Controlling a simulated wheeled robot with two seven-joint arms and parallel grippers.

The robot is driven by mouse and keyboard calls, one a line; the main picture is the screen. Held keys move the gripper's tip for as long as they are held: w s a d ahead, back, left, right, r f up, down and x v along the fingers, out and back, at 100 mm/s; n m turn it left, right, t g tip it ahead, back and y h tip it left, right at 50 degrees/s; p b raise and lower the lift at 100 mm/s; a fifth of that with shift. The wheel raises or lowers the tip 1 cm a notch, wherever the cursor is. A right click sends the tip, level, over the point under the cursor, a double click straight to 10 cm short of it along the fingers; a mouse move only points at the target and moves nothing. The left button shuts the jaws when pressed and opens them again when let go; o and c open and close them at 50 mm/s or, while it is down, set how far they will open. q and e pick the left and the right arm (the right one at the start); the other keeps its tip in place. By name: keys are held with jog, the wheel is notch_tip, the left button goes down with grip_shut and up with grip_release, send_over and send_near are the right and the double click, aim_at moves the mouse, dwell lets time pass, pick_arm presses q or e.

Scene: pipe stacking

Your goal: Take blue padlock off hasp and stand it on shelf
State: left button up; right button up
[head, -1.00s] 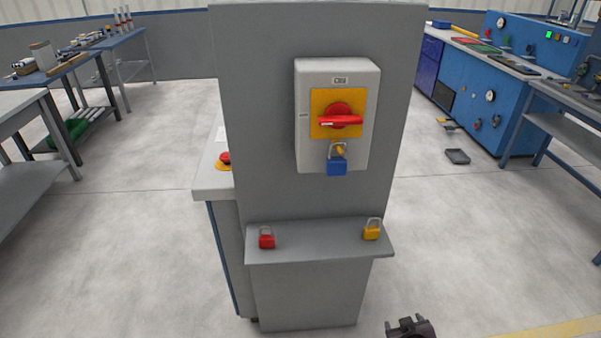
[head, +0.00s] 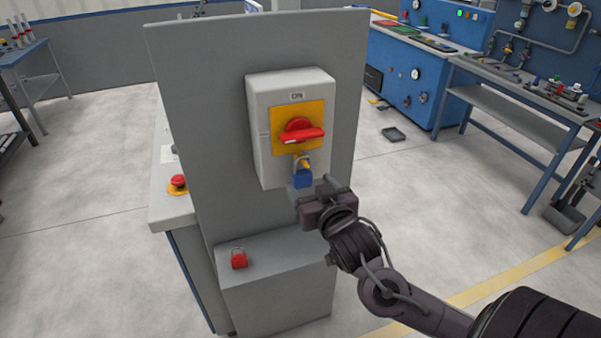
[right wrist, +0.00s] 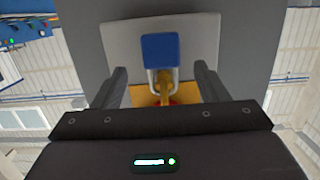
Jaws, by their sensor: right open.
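The blue padlock (head: 303,178) hangs by its shackle from the yellow hasp (head: 303,162), under the red switch handle on the grey switch box (head: 260,150). My right gripper (head: 312,190) is open just in front of and below the padlock. In the right wrist view the blue padlock (right wrist: 160,47) shows between and beyond the two open fingers, apart from both. The shelf (head: 280,252) sticks out lower on the grey panel. The red padlock (head: 239,260) stands on its left part. My right arm hides the shelf's right part. My left gripper is not in view.
The grey panel (head: 190,100) stands upright behind the box. A worktop with a red button (head: 178,182) adjoins it on the left. Benches (head: 520,110) stand at the right, with open floor between.

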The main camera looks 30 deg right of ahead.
aim_at(304, 177)
jog(key=x, duration=0.2)
jog(key=p+x, duration=0.1)
jog(key=shift+w+r, duration=0.2)
jog(key=shift+w, duration=0.15)
jog(key=shift+w+f, duration=0.2)
jog(key=c, duration=1.1)
